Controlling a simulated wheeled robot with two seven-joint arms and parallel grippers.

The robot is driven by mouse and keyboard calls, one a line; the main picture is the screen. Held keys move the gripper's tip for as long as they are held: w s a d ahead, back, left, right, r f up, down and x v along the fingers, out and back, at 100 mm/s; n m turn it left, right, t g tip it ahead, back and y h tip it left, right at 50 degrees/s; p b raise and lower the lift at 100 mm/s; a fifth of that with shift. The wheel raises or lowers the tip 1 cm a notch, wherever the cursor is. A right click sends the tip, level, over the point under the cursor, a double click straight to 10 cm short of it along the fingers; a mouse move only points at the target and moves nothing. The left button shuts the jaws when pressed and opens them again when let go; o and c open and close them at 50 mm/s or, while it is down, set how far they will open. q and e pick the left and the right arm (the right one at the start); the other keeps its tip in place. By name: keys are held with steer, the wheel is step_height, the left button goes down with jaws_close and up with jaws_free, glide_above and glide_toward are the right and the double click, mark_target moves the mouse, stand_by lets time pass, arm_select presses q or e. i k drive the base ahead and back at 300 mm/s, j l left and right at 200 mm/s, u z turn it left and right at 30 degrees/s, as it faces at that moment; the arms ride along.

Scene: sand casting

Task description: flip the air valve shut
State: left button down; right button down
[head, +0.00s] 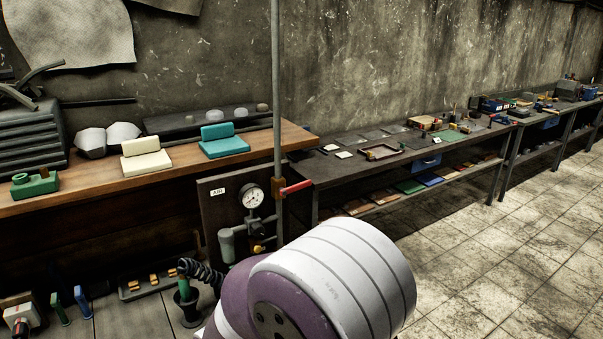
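The air valve's red lever (297,187) is at the vertical grey pipe (277,90), right of a dark panel (215,205) with an "AIR" label. The lever points out to the right, roughly level and crosswise to the pipe. A round pressure gauge (252,197) is left of the lever. Below the gauge are a grey filter bowl (226,245) and a small yellow part (258,249). A white and purple arm link of mine fills the lower middle, in front of the panel's lower right. Neither gripper shows, and nothing is seen touching the lever.
A wooden bench (180,178) at left bears a cream block (146,160), a teal block (224,147) and a green tool (35,185). A long dark bench (345,172) runs right along the wall. A black coiled hose (205,272) hangs below the panel. Tiled floor (500,270) is clear at right.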

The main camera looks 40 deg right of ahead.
mark_target(283, 191)
steer(key=k+l, duration=0.15)
steer(key=l, duration=0.25)
steer(key=k+l, duration=0.15)
steer(key=l, duration=0.2)
steer(key=k+l+z, duration=0.1)
steer(key=l, duration=0.3)
steer(key=k+l, duration=0.15)
steer(key=l, duration=0.25)
steer(key=k+l, duration=0.15)
steer(key=l, duration=0.25)
steer(key=k+l, duration=0.1)
steer(key=l, duration=0.3)
steer(key=z, duration=0.05)
